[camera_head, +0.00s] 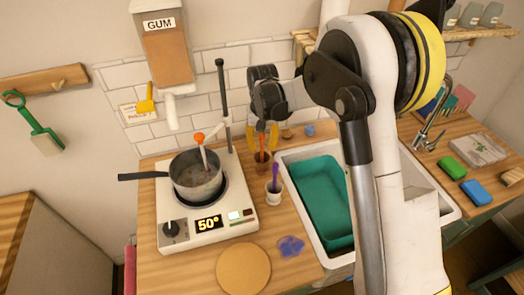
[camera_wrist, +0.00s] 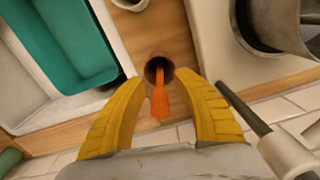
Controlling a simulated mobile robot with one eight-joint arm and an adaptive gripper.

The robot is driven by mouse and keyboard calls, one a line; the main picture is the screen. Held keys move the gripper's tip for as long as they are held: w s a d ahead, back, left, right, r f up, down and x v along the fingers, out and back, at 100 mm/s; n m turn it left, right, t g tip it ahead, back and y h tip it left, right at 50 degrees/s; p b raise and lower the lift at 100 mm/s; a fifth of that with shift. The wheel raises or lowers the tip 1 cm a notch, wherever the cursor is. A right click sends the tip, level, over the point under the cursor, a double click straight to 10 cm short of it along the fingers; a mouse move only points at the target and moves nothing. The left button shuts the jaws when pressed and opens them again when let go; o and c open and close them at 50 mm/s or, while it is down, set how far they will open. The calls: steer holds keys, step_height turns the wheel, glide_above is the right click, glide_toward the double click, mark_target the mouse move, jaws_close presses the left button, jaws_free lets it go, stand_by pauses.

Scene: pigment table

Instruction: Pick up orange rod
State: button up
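The orange rod (camera_head: 262,142) stands in a small brown cup (camera_head: 263,163) between the hot plate and the sink. In the wrist view the orange rod (camera_wrist: 160,102) leans out of the dark mouth of the brown cup (camera_wrist: 157,63). My gripper (camera_head: 262,140) is above the cup with its yellow fingers pointing down. In the wrist view my gripper (camera_wrist: 161,80) is open, with one finger on each side of the rod and a visible gap to both. The rod's lower end is hidden inside the cup.
A white cup (camera_head: 274,197) with a purple rod (camera_head: 275,176) stands in front of the brown cup. The hot plate (camera_head: 228,212) with a pot (camera_head: 197,182) and stand pole (camera_head: 222,85) is left. The sink (camera_head: 289,158) with a green basin (camera_head: 318,185) is right.

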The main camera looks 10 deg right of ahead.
steer(key=shift+f, duration=0.65)
jaws_close()
steer(key=shift+r, duration=0.1)
